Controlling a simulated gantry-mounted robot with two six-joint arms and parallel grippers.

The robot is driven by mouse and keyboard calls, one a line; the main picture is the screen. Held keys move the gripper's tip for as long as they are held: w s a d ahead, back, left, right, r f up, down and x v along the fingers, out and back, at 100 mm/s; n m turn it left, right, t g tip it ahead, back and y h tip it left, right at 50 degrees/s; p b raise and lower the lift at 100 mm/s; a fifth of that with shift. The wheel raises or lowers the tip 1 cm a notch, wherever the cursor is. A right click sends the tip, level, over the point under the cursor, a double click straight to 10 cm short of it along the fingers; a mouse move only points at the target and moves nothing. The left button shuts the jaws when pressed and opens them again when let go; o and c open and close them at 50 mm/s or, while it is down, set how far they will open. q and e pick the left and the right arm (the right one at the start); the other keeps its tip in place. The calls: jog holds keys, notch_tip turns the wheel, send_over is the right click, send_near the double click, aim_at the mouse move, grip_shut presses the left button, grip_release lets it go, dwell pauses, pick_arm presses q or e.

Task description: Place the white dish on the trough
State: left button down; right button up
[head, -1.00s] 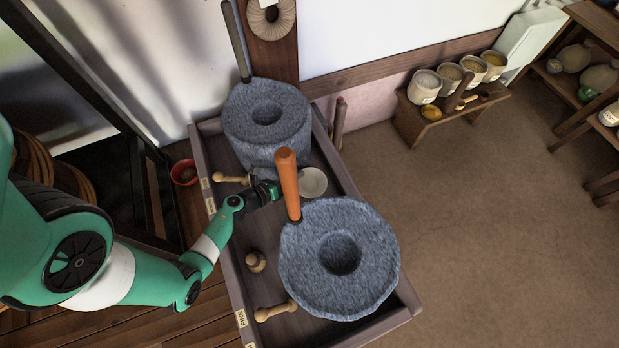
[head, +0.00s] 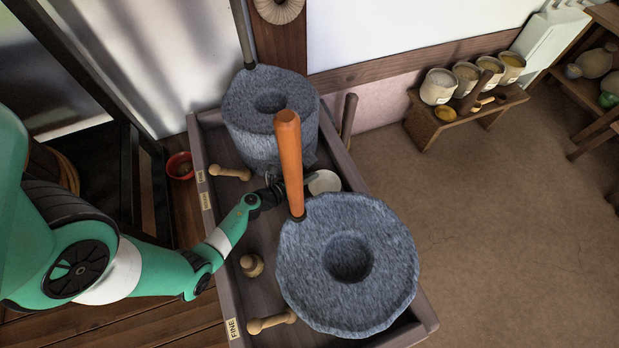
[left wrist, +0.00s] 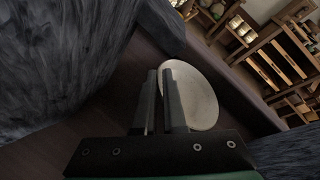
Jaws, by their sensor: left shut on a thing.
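The white dish (head: 324,182) shows in the head view between the two grey querns, partly behind the orange handle, within the outline of the wooden trough (head: 229,274). My left gripper (head: 277,186) reaches in from the left and is shut on the dish's near edge. In the left wrist view the dish (left wrist: 202,96) stands out right of the two nearly closed fingers (left wrist: 164,98), which hide part of its rim. I cannot tell whether the dish touches the trough floor. My right gripper is not in view.
The near quern (head: 388,244) with its upright orange handle (head: 289,160) and the far quern (head: 262,135) crowd the dish. A wooden pestle (head: 229,173), a knob (head: 251,265) and another pestle (head: 270,322) lie along the trough's left side. A red bowl (head: 180,166) stands outside.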

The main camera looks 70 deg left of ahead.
pick_arm(q)
jog(key=c, duration=1)
grip_release()
jog(key=shift+w+a, duration=0.1)
jog(key=shift+w, duration=0.05)
jog(key=shift+s+r+p, duration=0.25)
jog(key=shift+s+p, duration=0.05)
jog(key=shift+s, duration=0.1)
jog(key=p+v, duration=0.4)
jog(key=v, duration=0.6)
jog(key=shift+s+r, duration=0.1)
jog(key=shift+s, duration=0.15)
jog(key=shift+s+d+r, duration=0.1)
jog(key=shift+s+d, duration=0.2)
jog(key=shift+s, duration=0.05)
